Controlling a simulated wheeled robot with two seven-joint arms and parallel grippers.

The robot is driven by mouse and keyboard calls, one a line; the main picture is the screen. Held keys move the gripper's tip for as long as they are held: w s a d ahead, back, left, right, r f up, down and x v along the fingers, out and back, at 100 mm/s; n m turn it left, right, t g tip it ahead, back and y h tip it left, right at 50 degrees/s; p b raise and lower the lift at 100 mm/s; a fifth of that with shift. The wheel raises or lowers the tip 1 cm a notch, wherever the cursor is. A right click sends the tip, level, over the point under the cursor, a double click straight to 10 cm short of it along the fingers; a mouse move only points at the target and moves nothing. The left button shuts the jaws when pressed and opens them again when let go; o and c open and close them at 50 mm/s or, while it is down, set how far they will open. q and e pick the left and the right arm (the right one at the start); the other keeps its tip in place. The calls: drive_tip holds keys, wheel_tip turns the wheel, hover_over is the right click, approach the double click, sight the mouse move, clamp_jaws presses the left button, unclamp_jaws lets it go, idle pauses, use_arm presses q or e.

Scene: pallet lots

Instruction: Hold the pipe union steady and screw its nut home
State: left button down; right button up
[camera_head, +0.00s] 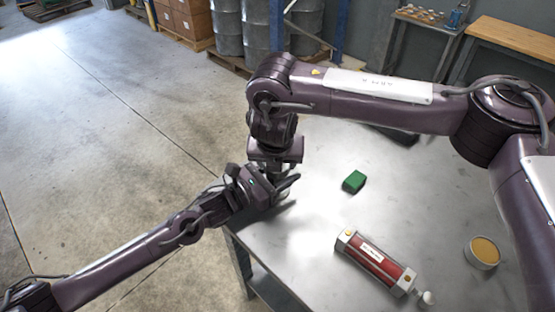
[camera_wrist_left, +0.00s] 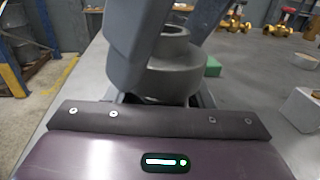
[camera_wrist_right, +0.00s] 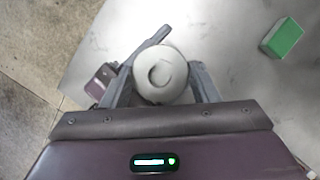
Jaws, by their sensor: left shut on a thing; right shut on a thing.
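The grey pipe union stands at the table's near-left corner. In the left wrist view its wide lower body (camera_wrist_left: 152,75) sits between the fingers of my left gripper (camera_wrist_left: 158,98), which is shut on it. A narrower grey ring, apparently the nut (camera_wrist_left: 172,45), shows above the body, between the fingers of my right gripper. In the right wrist view the round grey top of the nut (camera_wrist_right: 160,72) lies between the fingers of my right gripper (camera_wrist_right: 161,85), shut on it from above. In the head view the grippers largely hide the union. The thread is hidden.
A green block (camera_head: 354,181) lies right of the grippers. A red and silver cylinder-like tool (camera_head: 375,262) and a round tin (camera_head: 482,252) are on the metal table (camera_head: 290,245). The table edge is close by the left gripper. Drums (camera_head: 228,28) stand behind.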

drive_tip(key=m+h, duration=0.1)
drive_tip(key=m, duration=0.3)
drive_tip(key=m+h, duration=0.1)
drive_tip(key=m, duration=0.1)
drive_tip(key=shift+w+a+m+g+h, duration=0.1)
drive_tip(key=shift+a+m+g+h, duration=0.2)
drive_tip(key=shift+a+m+g, duration=0.1)
drive_tip(key=m+g+h, duration=0.1)
drive_tip(key=m, duration=0.3)
drive_tip(key=shift+w, duration=0.1)
drive_tip(key=m+g, duration=0.1)
drive_tip(key=m, duration=0.2)
drive_tip(key=o, duration=1)
wheel_tip(320, 180, up, 4)
drive_tip(key=shift+r, duration=0.15)
drive_tip(key=shift+a+r, duration=0.1)
drive_tip(key=shift+r, duration=0.1)
